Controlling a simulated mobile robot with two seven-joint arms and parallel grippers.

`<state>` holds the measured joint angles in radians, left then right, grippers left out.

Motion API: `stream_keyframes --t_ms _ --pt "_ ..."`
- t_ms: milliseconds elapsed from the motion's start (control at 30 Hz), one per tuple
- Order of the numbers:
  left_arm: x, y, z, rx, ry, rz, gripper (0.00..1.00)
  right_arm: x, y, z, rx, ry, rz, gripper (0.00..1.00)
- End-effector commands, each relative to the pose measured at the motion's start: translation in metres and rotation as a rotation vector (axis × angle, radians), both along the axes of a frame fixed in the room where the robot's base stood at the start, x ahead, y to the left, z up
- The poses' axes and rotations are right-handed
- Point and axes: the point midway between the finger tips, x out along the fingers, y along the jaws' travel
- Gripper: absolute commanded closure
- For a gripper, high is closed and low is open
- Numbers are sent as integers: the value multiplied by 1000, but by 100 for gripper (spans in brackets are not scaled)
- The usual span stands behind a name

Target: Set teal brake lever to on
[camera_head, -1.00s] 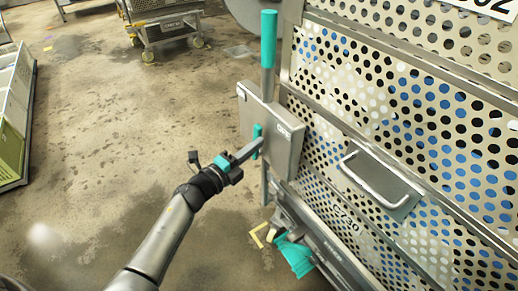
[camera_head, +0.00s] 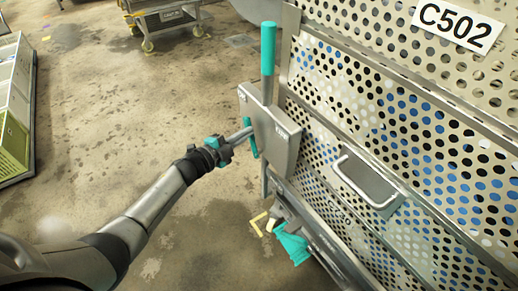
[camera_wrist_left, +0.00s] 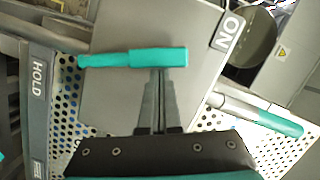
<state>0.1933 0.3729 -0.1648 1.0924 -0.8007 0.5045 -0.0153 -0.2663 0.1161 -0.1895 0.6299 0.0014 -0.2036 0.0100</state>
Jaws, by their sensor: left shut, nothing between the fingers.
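The small teal lever (camera_head: 250,137) sits on the face of a grey box plate (camera_head: 281,140) on the cart's near end. In the left wrist view the teal lever (camera_wrist_left: 135,58) lies crosswise on the plate, with an "ON" label (camera_wrist_left: 228,32) near the plate's upper right corner. My left gripper (camera_head: 246,132) is shut and empty, with its tips at the lever. In the wrist view its fingertips (camera_wrist_left: 160,75) meet the lever's lower edge; whether they touch is unclear. My right gripper is not in view.
A tall teal-gripped handle (camera_head: 268,48) rises behind the box. A teal pedal-like part (camera_head: 293,247) is low on the cart. The perforated basket wall (camera_head: 390,130) fills the right side. A "HOLD" label (camera_wrist_left: 38,80) shows in the wrist view.

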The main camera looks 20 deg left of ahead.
Motion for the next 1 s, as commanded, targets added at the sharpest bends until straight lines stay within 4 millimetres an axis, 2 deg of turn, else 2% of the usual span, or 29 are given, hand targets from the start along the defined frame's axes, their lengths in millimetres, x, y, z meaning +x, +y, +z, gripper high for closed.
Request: stream_keyframes --t_ms 233,1000 --pt "10 13 -3 -118 93 1 100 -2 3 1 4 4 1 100" --pt "15 20 -6 -114 88 -1 100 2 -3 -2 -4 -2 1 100"
